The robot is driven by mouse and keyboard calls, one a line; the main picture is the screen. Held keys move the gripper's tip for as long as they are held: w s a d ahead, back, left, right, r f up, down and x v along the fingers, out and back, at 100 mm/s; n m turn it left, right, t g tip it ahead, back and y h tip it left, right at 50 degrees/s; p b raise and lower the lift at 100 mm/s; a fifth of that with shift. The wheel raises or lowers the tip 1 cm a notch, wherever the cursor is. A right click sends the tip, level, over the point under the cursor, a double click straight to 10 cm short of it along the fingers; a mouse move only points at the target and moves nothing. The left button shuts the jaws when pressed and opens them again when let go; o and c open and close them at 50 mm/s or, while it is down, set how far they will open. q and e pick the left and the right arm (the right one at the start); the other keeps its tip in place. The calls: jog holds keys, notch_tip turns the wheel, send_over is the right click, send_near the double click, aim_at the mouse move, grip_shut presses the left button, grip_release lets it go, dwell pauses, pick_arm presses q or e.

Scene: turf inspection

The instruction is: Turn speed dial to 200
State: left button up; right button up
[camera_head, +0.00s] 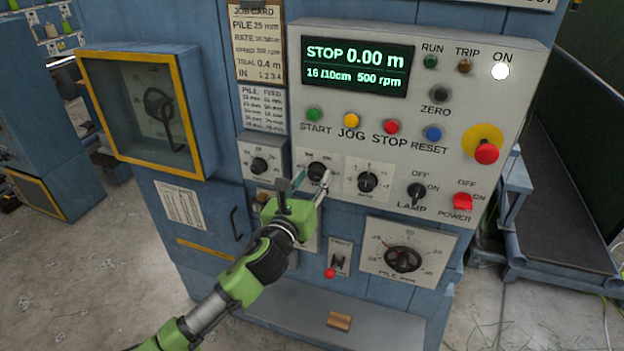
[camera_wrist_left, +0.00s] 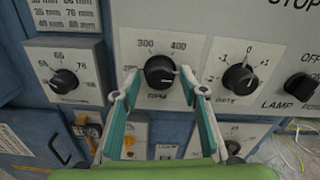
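The speed dial is a black knob (camera_head: 317,171) on a pale plate in the middle of the control panel. It also shows in the left wrist view (camera_wrist_left: 160,71), with 300 and 400 printed above it and its lower label partly legible as rpm. My left gripper (camera_head: 312,180) reaches up to it from below. In the left wrist view the two green-and-grey fingers (camera_wrist_left: 161,82) are apart, one on each side of the knob. I cannot tell whether they touch it. The panel display (camera_head: 356,67) reads STOP 0.00 m, 16/10cm and 500 rpm. My right gripper is out of view.
Another knob (camera_head: 259,165) sits to the left and one (camera_head: 367,182) close to the right. A lamp switch (camera_head: 416,192), a red power switch (camera_head: 462,201) and a red stop button (camera_head: 486,152) are farther right. A large dial (camera_head: 403,259) is below.

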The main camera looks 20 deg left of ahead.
pick_arm(q)
jog(key=c, duration=0.6)
jog(key=shift+c, duration=0.7)
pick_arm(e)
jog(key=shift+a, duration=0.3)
